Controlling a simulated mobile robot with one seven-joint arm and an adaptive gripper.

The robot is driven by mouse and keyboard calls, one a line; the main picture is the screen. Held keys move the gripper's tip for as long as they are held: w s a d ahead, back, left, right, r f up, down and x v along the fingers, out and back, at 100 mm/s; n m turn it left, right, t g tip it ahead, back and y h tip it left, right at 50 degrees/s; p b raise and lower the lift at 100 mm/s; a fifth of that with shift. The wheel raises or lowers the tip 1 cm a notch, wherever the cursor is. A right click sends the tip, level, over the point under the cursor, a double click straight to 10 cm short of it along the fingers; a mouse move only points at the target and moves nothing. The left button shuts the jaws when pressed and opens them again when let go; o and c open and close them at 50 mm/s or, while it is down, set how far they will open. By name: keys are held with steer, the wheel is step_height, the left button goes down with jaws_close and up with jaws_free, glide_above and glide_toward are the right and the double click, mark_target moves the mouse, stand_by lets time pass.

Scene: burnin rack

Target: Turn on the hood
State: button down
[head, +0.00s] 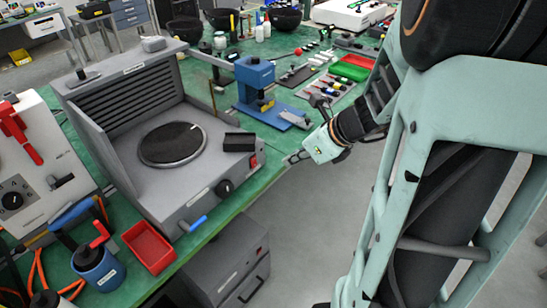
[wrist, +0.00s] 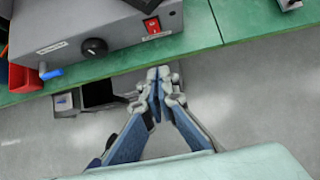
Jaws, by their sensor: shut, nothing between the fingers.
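The hood is a grey open-fronted box (head: 120,97) with a slatted back, standing on the green bench. A round dark disc (head: 172,144) lies on its floor. Its front panel carries a red rocker switch (head: 254,162), a black knob (head: 224,188) and a blue lever (head: 197,224). In the wrist view the red switch (wrist: 152,25), the knob (wrist: 95,47) and the blue lever (wrist: 50,74) also show. My gripper (head: 287,160) is shut and empty, in front of the bench edge and right of the red switch. In the wrist view its fingertips (wrist: 159,74) are apart from the panel, below the switch.
A blue press (head: 256,85) stands right of the hood on the bench (head: 222,111). A red bin (head: 148,247) and a blue container (head: 98,268) stand at its left front. A grey cabinet (head: 226,262) is under the bench. The floor before the bench is clear.

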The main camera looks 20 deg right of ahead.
mark_target(254, 162)
steer(key=shift+a, duration=0.1)
stand_by(0.3)
steer(key=shift+w+a+r+b+x, duration=0.25)
steer(key=shift+b+x, duration=0.2)
steer(key=shift+x, duration=1.7)
steer(key=shift+w+a+r+b+x, duration=0.2)
steer(key=shift+w+r+b+x, duration=0.2)
steer(key=shift+x, duration=1.75)
steer(key=shift+w+a+r+b+x, duration=0.25)
steer(key=shift+b+x, duration=0.2)
steer(key=shift+x, duration=1.7)
steer(key=shift+w+f, duration=0.15)
